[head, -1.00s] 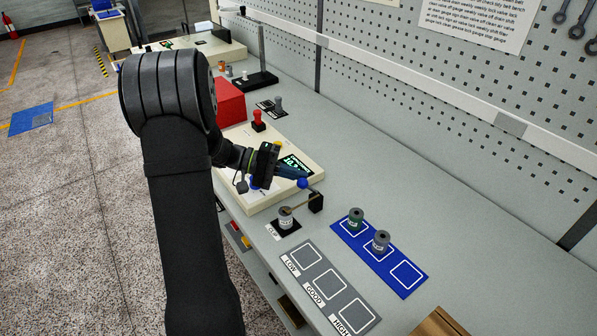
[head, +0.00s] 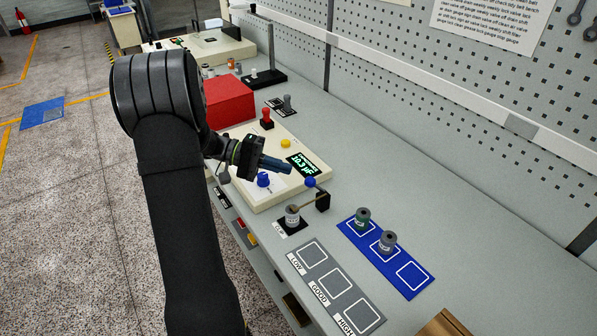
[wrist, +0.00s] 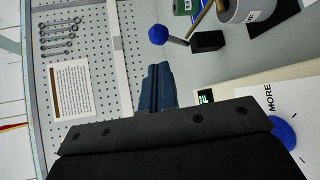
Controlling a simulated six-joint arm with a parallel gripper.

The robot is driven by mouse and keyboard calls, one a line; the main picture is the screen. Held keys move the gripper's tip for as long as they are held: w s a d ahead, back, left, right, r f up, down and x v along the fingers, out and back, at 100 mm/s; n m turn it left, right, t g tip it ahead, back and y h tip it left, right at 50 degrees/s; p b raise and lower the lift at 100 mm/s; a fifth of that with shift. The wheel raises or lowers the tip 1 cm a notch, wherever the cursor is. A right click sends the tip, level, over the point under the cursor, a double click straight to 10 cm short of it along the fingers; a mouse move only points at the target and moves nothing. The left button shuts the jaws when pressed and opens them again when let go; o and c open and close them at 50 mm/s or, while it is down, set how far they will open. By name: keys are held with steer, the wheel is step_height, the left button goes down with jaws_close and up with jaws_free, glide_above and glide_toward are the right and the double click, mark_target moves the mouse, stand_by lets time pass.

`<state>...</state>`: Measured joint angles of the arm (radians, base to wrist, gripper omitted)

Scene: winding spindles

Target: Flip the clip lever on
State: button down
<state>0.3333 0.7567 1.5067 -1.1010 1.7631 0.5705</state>
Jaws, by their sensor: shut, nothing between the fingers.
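The clip lever has a blue ball knob (head: 310,182) on a short rod from a black block (head: 322,201). The ball leans up and to the left of the block. A thin brass-coloured bar runs from the block to the top of a light can (head: 292,214) on the black clip pad; whether it presses on the can I cannot tell. My gripper (head: 290,170) is shut and empty, above the cream instrument's display, just left of the ball and apart from it. In the wrist view the blue ball (wrist: 158,34) is beyond the shut fingertips (wrist: 158,66).
The cream instrument (head: 262,205) carries a blue knob, a yellow button and a lit display. Two cans stand on the blue tray (head: 412,277). The grey LOW, GOOD, HIGH tray (head: 335,286) is empty. A red box (head: 228,100) stands behind; a pegboard wall is at right.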

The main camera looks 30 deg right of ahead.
steer(key=v, duration=1.1)
steer(key=shift+w, duration=0.2)
steer(key=s+d+f, duration=0.1)
steer(key=s+d, duration=0.5)
steer(key=d, duration=0.4)
steer(key=s+d+f, duration=0.2)
steer(key=s+d, duration=0.4)
steer(key=d, duration=0.4)
steer(key=shift+s+a+f, duration=0.1)
